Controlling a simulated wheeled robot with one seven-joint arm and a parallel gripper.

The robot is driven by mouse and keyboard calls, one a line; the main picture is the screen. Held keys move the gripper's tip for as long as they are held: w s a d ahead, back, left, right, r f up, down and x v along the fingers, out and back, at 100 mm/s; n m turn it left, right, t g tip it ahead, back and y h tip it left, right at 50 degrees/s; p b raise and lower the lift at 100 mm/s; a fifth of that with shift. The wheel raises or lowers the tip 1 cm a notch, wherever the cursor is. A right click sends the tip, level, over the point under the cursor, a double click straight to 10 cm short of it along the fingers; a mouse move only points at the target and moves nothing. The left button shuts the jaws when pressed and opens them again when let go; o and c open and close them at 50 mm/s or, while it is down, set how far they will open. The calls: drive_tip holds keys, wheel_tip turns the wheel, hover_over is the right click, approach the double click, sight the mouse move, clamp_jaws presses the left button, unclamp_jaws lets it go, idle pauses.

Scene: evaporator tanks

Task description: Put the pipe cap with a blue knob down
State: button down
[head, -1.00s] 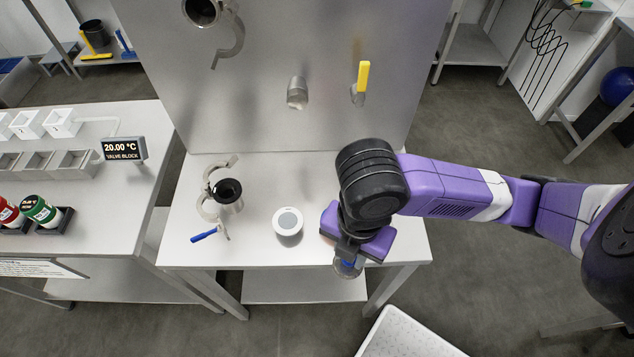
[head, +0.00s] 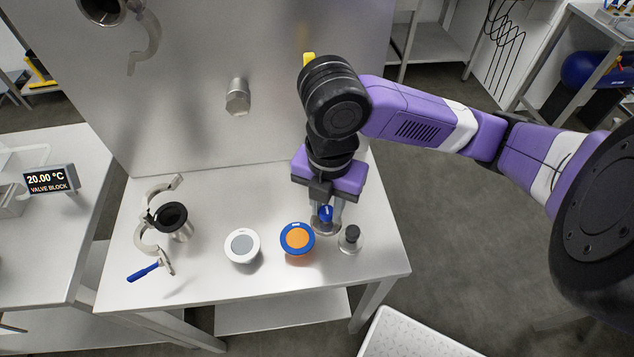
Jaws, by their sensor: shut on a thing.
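My gripper (head: 328,212) points down over the right part of the metal table (head: 205,288). It is shut on the pipe cap with a blue knob (head: 326,222). The blue knob sits between the fingers and the silver disc is below it. The cap is at or just above the table top; I cannot tell whether it touches. It is between an orange disc with a blue rim (head: 297,239) and a silver cap with a black knob (head: 350,239), close to both.
A white disc with a grey centre (head: 242,246) lies left of the orange one. A black-mouthed pipe piece (head: 172,217) and an open clamp with a blue handle (head: 143,272) are farther left. A steel panel with a pipe stub (head: 237,97) rises behind. The table's front middle is clear.

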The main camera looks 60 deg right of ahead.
drive_tip(key=w+d+p, duration=0.2)
drive_tip(key=w+d, duration=0.5)
drive_tip(key=d, duration=0.2)
drive_tip(key=shift+f+p, duration=0.4)
drive_tip(key=shift+f, duration=2.6)
drive_tip(key=shift+d+f+p, duration=0.1)
drive_tip(key=shift+f+p, duration=0.15)
drive_tip(key=shift+p, duration=0.1)
drive_tip(key=shift+w+f+b, duration=0.1)
drive_tip(key=shift+f+b, duration=0.2)
drive_tip(key=shift+f, duration=0.05)
drive_tip(key=c, duration=1.1)
unclamp_jaws()
drive_tip(key=shift+c, duration=0.2)
drive_tip(key=shift+r, duration=0.15)
